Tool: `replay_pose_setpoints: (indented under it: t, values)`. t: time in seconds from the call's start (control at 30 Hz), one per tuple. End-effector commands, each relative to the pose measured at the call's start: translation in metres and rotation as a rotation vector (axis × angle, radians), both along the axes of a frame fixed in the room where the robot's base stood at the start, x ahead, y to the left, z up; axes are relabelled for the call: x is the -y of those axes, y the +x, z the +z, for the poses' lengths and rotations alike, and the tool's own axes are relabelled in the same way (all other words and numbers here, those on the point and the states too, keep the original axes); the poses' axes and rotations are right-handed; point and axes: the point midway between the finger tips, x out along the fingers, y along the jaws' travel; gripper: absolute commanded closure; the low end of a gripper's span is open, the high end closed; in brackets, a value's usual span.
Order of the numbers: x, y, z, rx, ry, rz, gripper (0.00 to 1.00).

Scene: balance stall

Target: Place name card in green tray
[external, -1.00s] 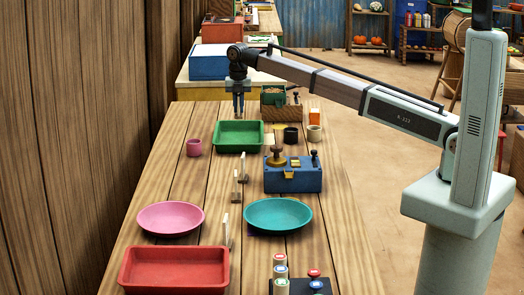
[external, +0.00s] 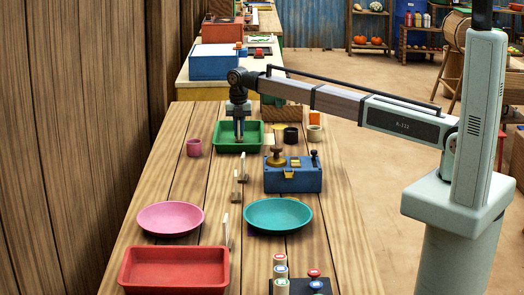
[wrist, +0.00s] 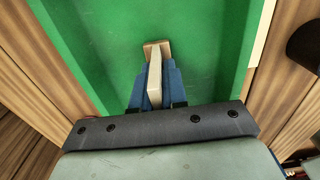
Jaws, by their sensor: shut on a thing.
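The green tray (external: 226,149) stands at the far end of the wooden table in the external view. Its green floor (wrist: 205,35) fills most of the wrist view. My gripper (external: 239,137) points down inside the tray's outline. In the wrist view, my gripper (wrist: 153,90) is shut on a thin cream card with a wooden foot, the name card (wrist: 154,82). The card stands out between the blue fingers over the tray floor. I cannot tell whether its foot touches the floor. The held card is too small to make out in the external view.
Other small upright cards (external: 227,230) stand in a row down the table's middle. Pink (external: 170,218) and teal (external: 278,214) dishes and a red tray (external: 174,270) are nearer.

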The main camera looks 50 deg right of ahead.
Motion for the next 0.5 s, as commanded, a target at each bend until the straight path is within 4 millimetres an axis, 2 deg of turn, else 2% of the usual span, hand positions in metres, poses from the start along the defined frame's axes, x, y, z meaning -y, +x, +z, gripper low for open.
replay_pose_setpoints:
  t: [0.17, 0.2, 0.43, 0.5]
  values:
    - [0.0000, 0.0000, -0.0028, 0.000, 0.000, 0.000, 1.00]
    - [0.0001, 0.0001, -0.0030, 0.000, 0.000, 0.000, 0.86]
    - [0.0000, 0.0000, -0.0027, 0.000, 0.000, 0.000, 0.64]
    - [0.0000, 0.0000, -0.0027, 0.000, 0.000, 0.000, 0.62]
